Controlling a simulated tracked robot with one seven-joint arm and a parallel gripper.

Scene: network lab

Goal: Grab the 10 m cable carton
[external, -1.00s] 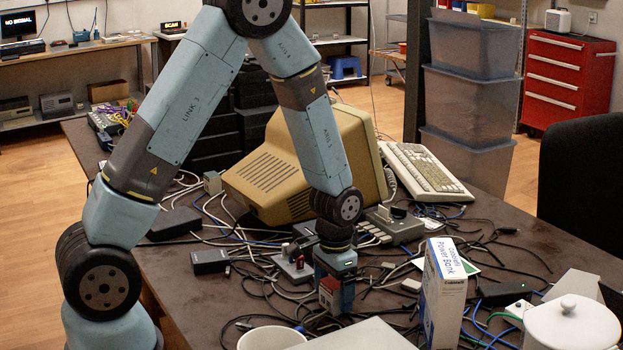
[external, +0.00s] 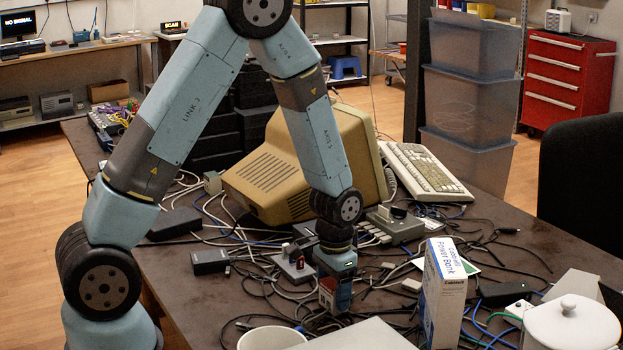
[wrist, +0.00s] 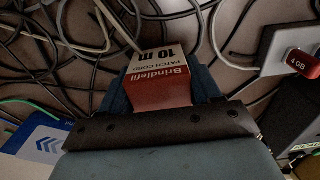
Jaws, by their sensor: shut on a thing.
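The 10 m cable carton (wrist: 160,88) is a small red and white box lettered "Brindlefil", "PATCH CORD" and "10 m" in the wrist view. It sits between the blue fingers of my gripper (wrist: 163,82), which is shut on it. In the external view my gripper (external: 335,287) points down at the cluttered table. Only a small reddish part of the carton (external: 328,293) shows there, low among the cables. I cannot tell whether the carton touches the table.
Loose cables cover the table (external: 540,245) around my gripper. A white and blue power bank box (external: 442,295) stands close at right. A white mug (external: 271,338) and a grey flat panel (external: 355,336) are in front. A beige monitor (external: 275,180) is behind.

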